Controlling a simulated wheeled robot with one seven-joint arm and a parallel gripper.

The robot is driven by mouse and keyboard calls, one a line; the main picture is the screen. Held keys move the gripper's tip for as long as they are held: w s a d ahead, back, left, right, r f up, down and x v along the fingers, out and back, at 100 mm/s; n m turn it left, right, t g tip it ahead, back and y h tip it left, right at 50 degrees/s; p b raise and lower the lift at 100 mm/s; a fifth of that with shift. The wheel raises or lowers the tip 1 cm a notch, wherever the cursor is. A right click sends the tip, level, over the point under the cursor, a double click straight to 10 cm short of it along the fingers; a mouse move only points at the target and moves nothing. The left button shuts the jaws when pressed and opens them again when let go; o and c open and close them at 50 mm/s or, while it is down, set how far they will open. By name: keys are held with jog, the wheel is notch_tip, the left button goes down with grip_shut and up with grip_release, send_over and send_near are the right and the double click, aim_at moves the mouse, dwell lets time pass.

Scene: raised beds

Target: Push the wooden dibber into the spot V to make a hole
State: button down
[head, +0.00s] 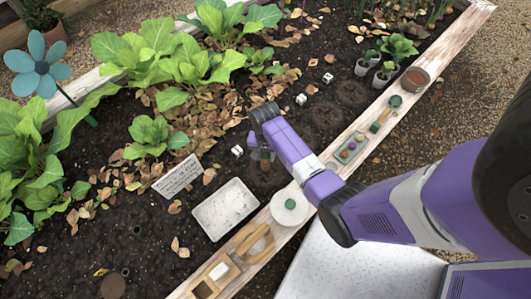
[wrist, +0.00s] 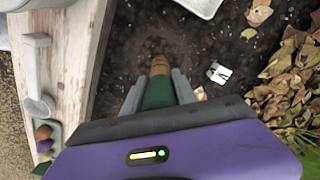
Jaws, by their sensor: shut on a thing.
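My gripper (head: 262,152) points down over the dark soil of the raised bed, and it also shows in the wrist view (wrist: 158,88). It is shut on the wooden dibber (wrist: 159,92), which has a green handle and a tan lower part. The dibber points at a round patch of loosened soil (head: 264,177); whether its tip touches the soil is hidden. A small white marker with a dark letter (head: 238,151) stands beside this patch and also shows in the wrist view (wrist: 219,73). I cannot read its letter clearly. Two similar markers (head: 301,99) (head: 328,77) stand farther back by other soil patches (head: 325,115).
A white tray (head: 225,209) lies left of my gripper. A sign (head: 177,175), leaves and plants fill the left.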

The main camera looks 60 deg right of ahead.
jog(key=shift+f+p, duration=0.3)
jog(key=shift+f, duration=0.1)
dwell(1.4)
